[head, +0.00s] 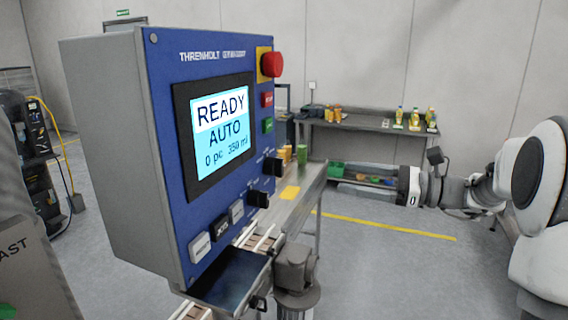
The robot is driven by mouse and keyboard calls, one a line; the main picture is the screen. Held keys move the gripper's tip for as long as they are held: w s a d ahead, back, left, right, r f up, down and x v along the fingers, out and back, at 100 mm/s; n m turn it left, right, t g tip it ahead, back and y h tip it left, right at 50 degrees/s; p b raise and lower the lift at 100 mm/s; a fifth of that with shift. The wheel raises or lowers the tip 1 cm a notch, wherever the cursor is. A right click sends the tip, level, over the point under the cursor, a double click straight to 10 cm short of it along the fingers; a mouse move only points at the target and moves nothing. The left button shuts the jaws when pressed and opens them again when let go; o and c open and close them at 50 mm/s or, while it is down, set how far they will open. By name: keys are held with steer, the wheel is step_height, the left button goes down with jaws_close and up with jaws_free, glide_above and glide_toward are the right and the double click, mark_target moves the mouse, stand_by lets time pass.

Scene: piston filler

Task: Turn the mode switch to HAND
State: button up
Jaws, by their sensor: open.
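The blue control panel (217,140) stands at left centre on a grey cabinet. Its screen (221,127) reads READY, AUTO, 0 pc, 350 ml. Two black rotary knobs sit at the panel's lower right, an upper knob (273,166) and a lower knob (259,199). Their labels are too small to read, so I cannot tell by label which one is the mode switch. My gripper (372,190) is at the right, pointing left towards the panel's side. It is open, empty and well apart from the knobs. Its fingertips are hard to make out against the bench behind.
A red emergency button (271,64), a red button (267,100) and a green button (267,125) line the panel's right edge. A conveyor (262,243) runs below. A bench (365,129) with bottles stands behind. Open floor lies between panel and arm.

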mark_target(283, 167)
steer(key=p+x, duration=0.2)
steer(key=x, duration=1.4)
steer(key=shift+p, duration=0.3)
steer(key=shift+f, duration=0.1)
jaws_close()
